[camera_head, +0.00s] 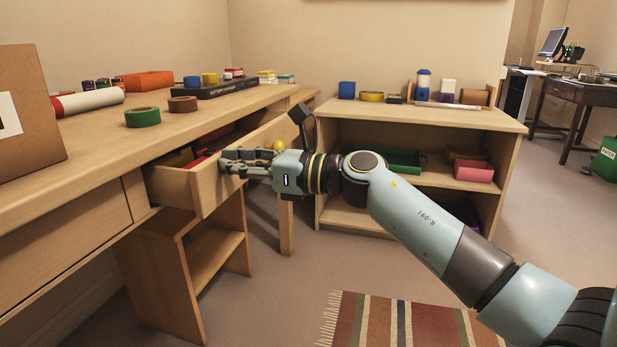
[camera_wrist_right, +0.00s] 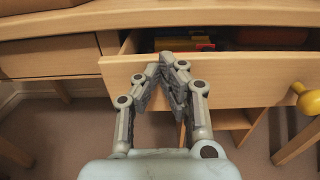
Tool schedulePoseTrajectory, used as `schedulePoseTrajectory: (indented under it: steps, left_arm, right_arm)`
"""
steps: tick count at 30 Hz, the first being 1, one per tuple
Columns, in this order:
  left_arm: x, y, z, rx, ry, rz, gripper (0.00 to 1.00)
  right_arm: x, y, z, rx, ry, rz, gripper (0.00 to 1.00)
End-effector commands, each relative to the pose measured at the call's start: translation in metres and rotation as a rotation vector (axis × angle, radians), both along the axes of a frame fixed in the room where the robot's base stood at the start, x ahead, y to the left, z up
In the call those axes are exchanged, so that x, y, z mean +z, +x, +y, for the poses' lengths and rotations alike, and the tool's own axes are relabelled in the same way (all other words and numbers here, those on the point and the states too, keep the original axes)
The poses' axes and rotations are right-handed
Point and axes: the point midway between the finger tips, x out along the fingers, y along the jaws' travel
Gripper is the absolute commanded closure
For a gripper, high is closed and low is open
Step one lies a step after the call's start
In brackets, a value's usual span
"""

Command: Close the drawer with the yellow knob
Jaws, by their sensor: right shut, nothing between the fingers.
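The drawer (camera_head: 208,190) of the wooden desk stands partly open, with coloured things visible inside. Its yellow knob (camera_head: 278,145) shows just behind my right gripper in the head view. In the right wrist view the drawer front (camera_wrist_right: 245,82) crosses the picture, and the yellow knob (camera_wrist_right: 308,100) sits at the right edge. My right gripper (camera_head: 228,160) is shut and empty, with its fingers at the drawer front, left of the knob. In the wrist view its fingertips (camera_wrist_right: 165,68) overlap the front's top edge; I cannot tell whether they touch it. My left gripper is not in view.
The desk top (camera_head: 90,145) carries a cardboard box (camera_head: 28,115), a green tape roll (camera_head: 142,117) and a black case (camera_head: 225,88). A low shelf (camera_head: 420,113) stands behind my right arm. A striped rug (camera_head: 375,318) lies on the floor below.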

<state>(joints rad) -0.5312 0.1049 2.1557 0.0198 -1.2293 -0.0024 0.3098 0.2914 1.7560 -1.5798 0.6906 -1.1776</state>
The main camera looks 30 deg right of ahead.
Motion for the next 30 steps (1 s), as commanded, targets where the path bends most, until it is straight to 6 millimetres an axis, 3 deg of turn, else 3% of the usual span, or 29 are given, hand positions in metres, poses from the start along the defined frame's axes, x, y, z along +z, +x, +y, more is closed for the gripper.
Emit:
schedulePoseTrajectory:
  steps: [6,12,30]
  left_arm:
    - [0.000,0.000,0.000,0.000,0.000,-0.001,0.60]
    - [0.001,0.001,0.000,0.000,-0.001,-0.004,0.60]
    - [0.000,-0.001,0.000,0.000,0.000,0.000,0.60]
  right_arm:
    - [0.001,0.030,0.026,0.001,0.003,-0.002,1.00]
    - [0.000,0.044,0.037,0.001,0.001,0.000,1.00]
    - [0.000,0.046,0.038,0.000,-0.001,-0.001,1.00]
